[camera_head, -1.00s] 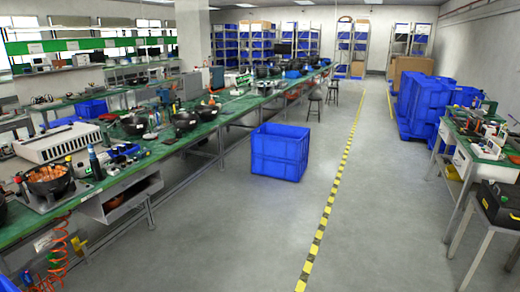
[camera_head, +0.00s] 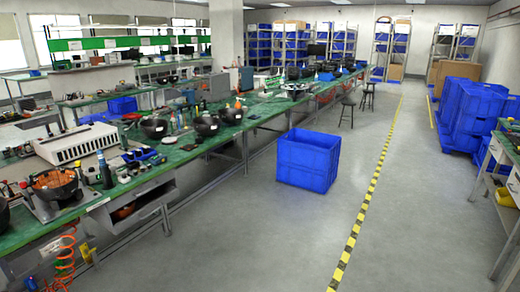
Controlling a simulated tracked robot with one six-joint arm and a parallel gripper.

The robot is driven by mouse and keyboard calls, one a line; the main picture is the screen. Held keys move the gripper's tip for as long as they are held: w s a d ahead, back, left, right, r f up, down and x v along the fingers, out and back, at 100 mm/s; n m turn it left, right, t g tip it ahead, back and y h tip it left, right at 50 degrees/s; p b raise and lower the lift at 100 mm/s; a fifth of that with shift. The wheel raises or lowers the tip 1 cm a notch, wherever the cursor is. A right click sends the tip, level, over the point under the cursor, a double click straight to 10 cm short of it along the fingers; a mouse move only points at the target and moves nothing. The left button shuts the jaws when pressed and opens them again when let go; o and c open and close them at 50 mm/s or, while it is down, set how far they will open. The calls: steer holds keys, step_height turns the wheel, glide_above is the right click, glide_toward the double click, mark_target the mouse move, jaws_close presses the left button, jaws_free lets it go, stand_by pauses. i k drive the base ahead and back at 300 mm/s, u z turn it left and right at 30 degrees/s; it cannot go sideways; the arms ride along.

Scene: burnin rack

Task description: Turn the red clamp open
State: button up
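No red clamp can be made out in the head view. Some small items on the long green workbench (camera_head: 150,178) are too small to identify. My gripper and arm do not show in this view.
A blue crate (camera_head: 308,160) stands on the floor right of the workbench. Yellow-black floor tape (camera_head: 362,215) runs along the aisle. Stacked blue crates (camera_head: 472,112) and another bench (camera_head: 505,160) are on the right. Two stools (camera_head: 347,110) stand farther back.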

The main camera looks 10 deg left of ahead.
mark_target(24, 185)
steer(key=u, duration=0.2)
steer(key=i, duration=0.75)
steer(key=u, duration=0.45)
steer(key=i, duration=0.85)
steer(key=u, duration=0.85)
steer(key=i, duration=0.65)
steer(key=u, duration=0.7)
steer(key=i, duration=0.7)
steer(key=u, duration=0.5)
steer(key=i, duration=0.55)
steer(key=u, duration=0.25)
